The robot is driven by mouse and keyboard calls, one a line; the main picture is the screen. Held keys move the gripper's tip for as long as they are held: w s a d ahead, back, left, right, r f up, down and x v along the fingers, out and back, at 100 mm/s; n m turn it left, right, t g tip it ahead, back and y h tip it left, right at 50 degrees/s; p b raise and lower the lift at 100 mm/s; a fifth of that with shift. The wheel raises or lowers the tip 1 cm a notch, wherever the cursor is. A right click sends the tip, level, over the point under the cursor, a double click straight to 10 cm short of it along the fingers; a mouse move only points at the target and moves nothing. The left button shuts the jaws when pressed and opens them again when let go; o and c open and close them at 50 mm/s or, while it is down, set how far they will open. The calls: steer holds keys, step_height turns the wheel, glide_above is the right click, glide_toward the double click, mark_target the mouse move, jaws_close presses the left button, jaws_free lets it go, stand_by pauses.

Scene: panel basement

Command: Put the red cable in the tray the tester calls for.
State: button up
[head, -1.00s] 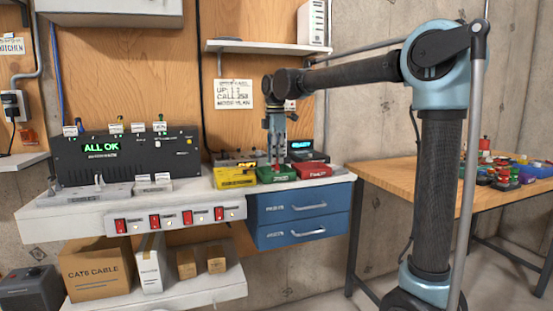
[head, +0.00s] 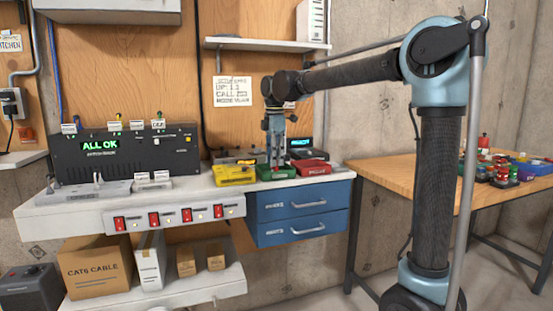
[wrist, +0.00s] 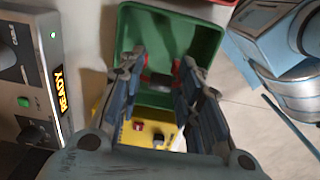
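The green tray (head: 262,178) stands on the bench between the yellow tray (head: 235,182) and the red tray (head: 312,168). My gripper (head: 277,166) points down over the green tray. In the wrist view its two fingers reach into the green tray (wrist: 205,32), spaced apart. A dark piece with red at both ends, seemingly the red cable (wrist: 161,79), lies between the fingertips. I cannot tell whether they press on it.
The yellow tray holds small red and dark pieces (wrist: 158,140). A black panel (head: 125,158) at left reads ALL OK. Blue drawers (head: 300,212) are under the bench. A wooden table (head: 410,172) with several coloured items stands at right. A note (head: 233,92) hangs on the wall.

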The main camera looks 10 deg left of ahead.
steer(key=shift+r, duration=0.1)
step_height(320, 180, up, 13)
steer(key=s+d+f+m, duration=0.1)
steer(key=d+f+m, duration=0.2)
steer(key=d, duration=0.5)
steer(key=s+d+f+m, duration=0.1)
steer(key=d+f+m, duration=0.25)
steer(key=d, duration=0.45)
steer(key=s+d+f+m+t, duration=0.1)
steer(key=s+d+f+m, duration=0.5)
steer(key=d+f, duration=0.35)
steer(key=s+d+f+m+t, duration=0.1)
steer(key=s+d+f+m, duration=0.4)
steer(key=s+d+f, duration=0.35)
steer(key=s+d+f+m, duration=0.3)
steer(key=f, duration=0.4)
steer(key=s+d+f+m, duration=0.3)
steer(key=s+d+f, duration=0.1)
steer(key=f, duration=0.3)
steer(key=shift+f+m, duration=0.35)
